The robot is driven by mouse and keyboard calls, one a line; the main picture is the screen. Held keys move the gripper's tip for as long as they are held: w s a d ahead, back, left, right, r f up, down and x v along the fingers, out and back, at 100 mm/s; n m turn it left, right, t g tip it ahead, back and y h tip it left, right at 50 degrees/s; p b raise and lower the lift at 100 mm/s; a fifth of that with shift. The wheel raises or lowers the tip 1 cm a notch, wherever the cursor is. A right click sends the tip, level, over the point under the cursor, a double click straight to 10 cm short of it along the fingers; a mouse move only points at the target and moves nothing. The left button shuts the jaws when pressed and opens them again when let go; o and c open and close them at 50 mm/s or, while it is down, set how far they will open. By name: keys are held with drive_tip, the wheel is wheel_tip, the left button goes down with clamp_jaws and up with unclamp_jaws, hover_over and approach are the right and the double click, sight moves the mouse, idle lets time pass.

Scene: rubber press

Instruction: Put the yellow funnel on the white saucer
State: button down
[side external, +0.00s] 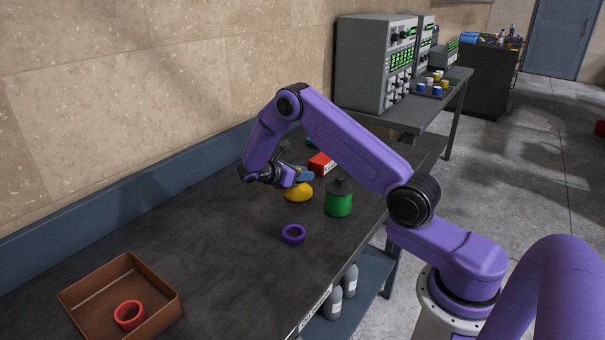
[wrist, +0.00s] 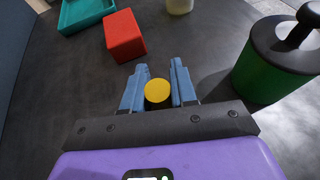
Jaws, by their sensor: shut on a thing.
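The yellow funnel (side external: 298,193) is at my gripper (side external: 303,178) over the dark bench; only its rounded yellow part shows below the fingers in the side view. In the wrist view the funnel (wrist: 158,91) shows as a yellow disc between the two blue fingers of my gripper (wrist: 158,88), which is shut on it. I cannot tell whether the funnel touches the bench. I do not make out a white saucer in either view.
A green canister with a dark lid (side external: 339,198) stands close on the right. A red block (side external: 322,163) lies behind. A purple ring (side external: 293,234) lies in front. A brown tray (side external: 150,270) holds a red ring (side external: 129,315). A teal tray (wrist: 84,14) is farther back.

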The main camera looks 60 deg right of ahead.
drive_tip(key=shift+f, duration=0.15)
drive_tip(key=c, duration=0.9)
unclamp_jaws()
